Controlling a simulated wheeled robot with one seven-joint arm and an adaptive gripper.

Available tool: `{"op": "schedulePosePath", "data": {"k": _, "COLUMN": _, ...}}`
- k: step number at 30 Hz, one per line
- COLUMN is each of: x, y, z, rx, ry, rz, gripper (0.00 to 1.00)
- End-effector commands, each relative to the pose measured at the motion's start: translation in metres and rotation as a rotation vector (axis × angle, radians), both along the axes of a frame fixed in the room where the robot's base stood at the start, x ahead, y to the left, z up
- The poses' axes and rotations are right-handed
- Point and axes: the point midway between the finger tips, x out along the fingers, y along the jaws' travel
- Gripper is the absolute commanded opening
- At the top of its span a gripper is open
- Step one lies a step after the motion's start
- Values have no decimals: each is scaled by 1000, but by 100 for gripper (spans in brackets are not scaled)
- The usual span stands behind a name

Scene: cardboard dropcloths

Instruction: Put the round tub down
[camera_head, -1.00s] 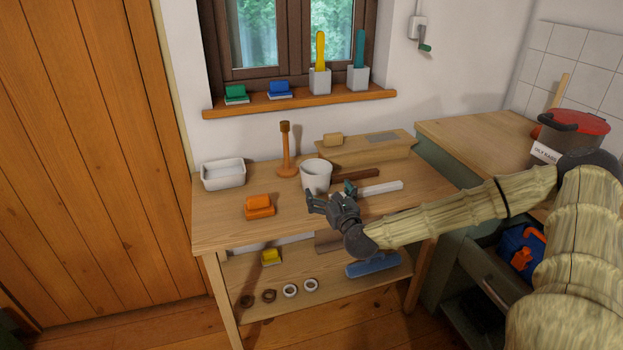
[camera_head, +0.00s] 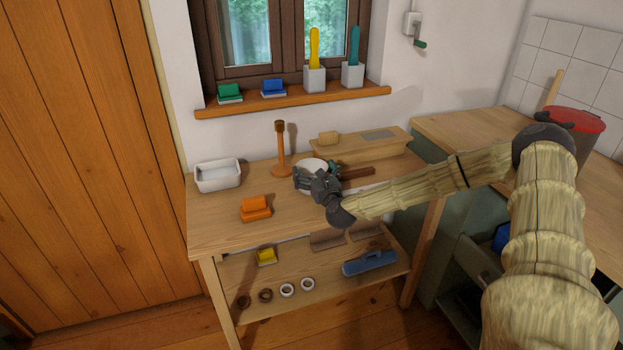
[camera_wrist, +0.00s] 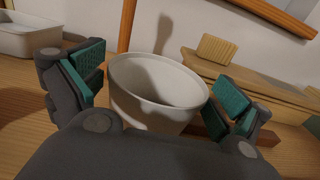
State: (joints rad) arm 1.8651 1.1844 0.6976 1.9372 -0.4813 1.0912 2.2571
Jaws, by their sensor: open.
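The round tub (camera_wrist: 150,95) is white, empty and upright on the wooden workbench (camera_head: 222,228). In the wrist view it sits between the two teal finger pads of my gripper (camera_wrist: 163,88), and gaps show beside the pads. My gripper is open around the tub. In the head view my gripper (camera_head: 312,180) covers most of the tub, and only part of its rim (camera_head: 311,164) shows.
A white rectangular tray (camera_head: 218,175) stands left, an orange block (camera_head: 256,209) in front. A wooden peg stand (camera_head: 281,150) and a long wooden box (camera_head: 360,145) are behind the tub. A brown-handled tool (camera_head: 358,173) lies right of it. The bench's front left is clear.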

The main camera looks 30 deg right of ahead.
Motion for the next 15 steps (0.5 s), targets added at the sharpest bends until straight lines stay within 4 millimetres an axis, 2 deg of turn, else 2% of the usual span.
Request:
{"op": "schedulePosePath", "data": {"k": 6, "x": 18, "y": -5, "z": 1, "rx": -1, "ry": -1, "rz": -1, "gripper": 100}}
{"op": "schedulePosePath", "data": {"k": 13, "x": 19, "y": -5, "z": 0, "rx": 0, "ry": 0, "rz": 0, "gripper": 100}}
{"op": "schedulePosePath", "data": {"k": 14, "x": 19, "y": -5, "z": 0, "rx": 0, "ry": 0, "rz": 0, "gripper": 98}}
{"op": "schedulePosePath", "data": {"k": 15, "x": 19, "y": -5, "z": 0, "rx": 1, "ry": 0, "rz": 0, "gripper": 91}}
